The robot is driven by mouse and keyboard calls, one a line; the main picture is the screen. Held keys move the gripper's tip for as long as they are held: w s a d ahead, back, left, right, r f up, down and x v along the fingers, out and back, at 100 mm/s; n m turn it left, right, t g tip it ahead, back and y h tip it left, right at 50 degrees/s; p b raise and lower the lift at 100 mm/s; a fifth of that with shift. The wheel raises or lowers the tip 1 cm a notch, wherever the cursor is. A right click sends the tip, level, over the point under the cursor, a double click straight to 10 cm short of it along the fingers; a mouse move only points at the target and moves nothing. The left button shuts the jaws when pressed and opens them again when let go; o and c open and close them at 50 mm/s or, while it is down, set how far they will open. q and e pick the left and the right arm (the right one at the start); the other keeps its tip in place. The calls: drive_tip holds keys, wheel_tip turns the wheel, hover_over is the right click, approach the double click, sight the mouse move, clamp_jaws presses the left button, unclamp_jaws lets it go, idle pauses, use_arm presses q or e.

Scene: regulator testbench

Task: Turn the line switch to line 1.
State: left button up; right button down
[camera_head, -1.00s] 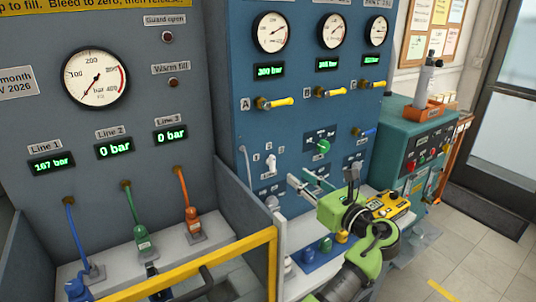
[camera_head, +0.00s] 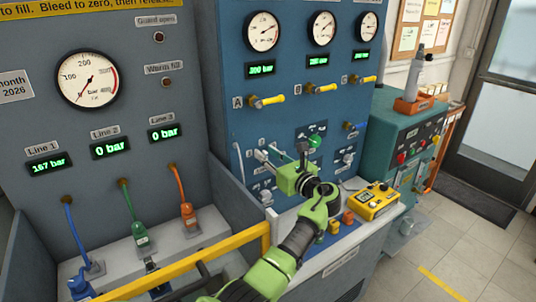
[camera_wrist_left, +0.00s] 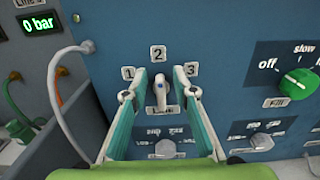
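The line switch (camera_wrist_left: 161,92) is a grey-white lever with a blue dot on the blue panel. It stands upright below the label 2 (camera_wrist_left: 158,54), with the label 1 (camera_wrist_left: 128,73) to its left and the label 3 (camera_wrist_left: 191,69) to its right. My left gripper (camera_wrist_left: 160,96) is open, with one fingertip on each side of the lever and visible gaps to both. In the head view my left gripper (camera_head: 268,157) is at the lower blue panel and hides the switch. My right gripper is in neither view.
A green fill knob (camera_wrist_left: 298,84) is right of the switch, and a grey knob (camera_wrist_left: 262,141) is below it. A pale hose (camera_wrist_left: 62,100) curves at the left. A yellow rail (camera_head: 190,262) and a yellow meter (camera_head: 370,200) flank my left arm.

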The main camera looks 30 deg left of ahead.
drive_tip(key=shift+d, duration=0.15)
use_arm(q)
clamp_jaws()
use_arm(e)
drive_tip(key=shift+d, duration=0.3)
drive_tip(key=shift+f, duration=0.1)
use_arm(q)
drive_tip(key=shift+s+a+f+n+b, duration=0.1)
drive_tip(key=shift+s+f+n+b, duration=0.2)
drive_tip(key=shift+n+b, duration=1.4)
drive_tip(key=shift+s+a+f+n+b, duration=0.25)
drive_tip(key=shift+n+b, duration=0.7)
drive_tip(key=shift+n, duration=1.35)
drive_tip(key=shift+s+f+n+b, duration=0.1)
drive_tip(key=shift+s+n+b, duration=0.35)
drive_tip(key=shift+n+b, duration=1.25)
use_arm(e)
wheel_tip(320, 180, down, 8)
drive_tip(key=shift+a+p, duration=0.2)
drive_tip(key=shift+p, duration=0.15)
use_arm(q)
drive_tip(key=shift+n, duration=0.3)
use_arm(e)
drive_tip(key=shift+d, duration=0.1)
